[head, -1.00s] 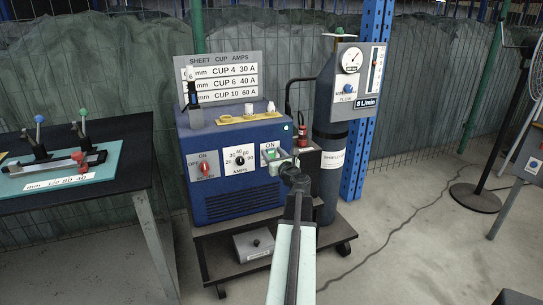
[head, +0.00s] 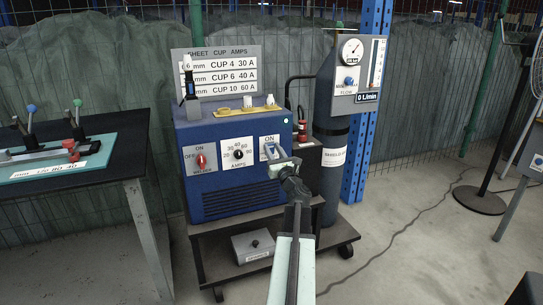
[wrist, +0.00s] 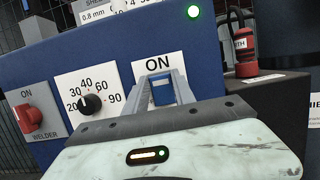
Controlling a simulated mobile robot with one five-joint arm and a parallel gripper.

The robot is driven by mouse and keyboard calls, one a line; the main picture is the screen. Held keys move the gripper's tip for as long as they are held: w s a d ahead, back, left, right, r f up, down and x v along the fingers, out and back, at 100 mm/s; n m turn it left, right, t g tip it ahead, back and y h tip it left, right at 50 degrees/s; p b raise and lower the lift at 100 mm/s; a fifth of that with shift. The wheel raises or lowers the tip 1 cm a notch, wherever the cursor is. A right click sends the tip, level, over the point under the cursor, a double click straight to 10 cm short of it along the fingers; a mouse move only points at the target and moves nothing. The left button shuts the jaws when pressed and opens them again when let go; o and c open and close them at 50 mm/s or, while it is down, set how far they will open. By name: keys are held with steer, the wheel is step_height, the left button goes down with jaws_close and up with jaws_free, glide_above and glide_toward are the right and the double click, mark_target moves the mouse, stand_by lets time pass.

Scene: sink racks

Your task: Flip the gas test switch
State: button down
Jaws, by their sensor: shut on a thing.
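The gas test switch (head: 270,150) sits at the right end of the blue welder's front, on a white plate marked ON. In the wrist view the switch (wrist: 162,93) shows as a small blue-and-white part between my two grey fingers. My gripper (head: 275,158) is at the plate and shut on the switch; the fingers hide part of it and the lower plate. The welder (head: 240,202) stands on a cart. The flow meter's display (head: 367,97) on the gas bottle reads 0 L/min.
Left of the switch are the amps knob (head: 238,154) and red welder switch (head: 201,161). A green lamp (wrist: 193,12) is lit above. The gas bottle (head: 329,190) stands right of the welder.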

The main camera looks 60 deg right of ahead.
steer(key=shift+a, duration=0.1)
steer(key=c, duration=1)
jaws_free()
steer(key=shift+c, duration=0.2)
steer(key=b+v, duration=0.2)
steer(key=v, duration=0.5)
steer(key=shift+s+a, duration=0.25)
steer(key=shift+s, duration=0.05)
steer(key=shift+f, duration=0.1)
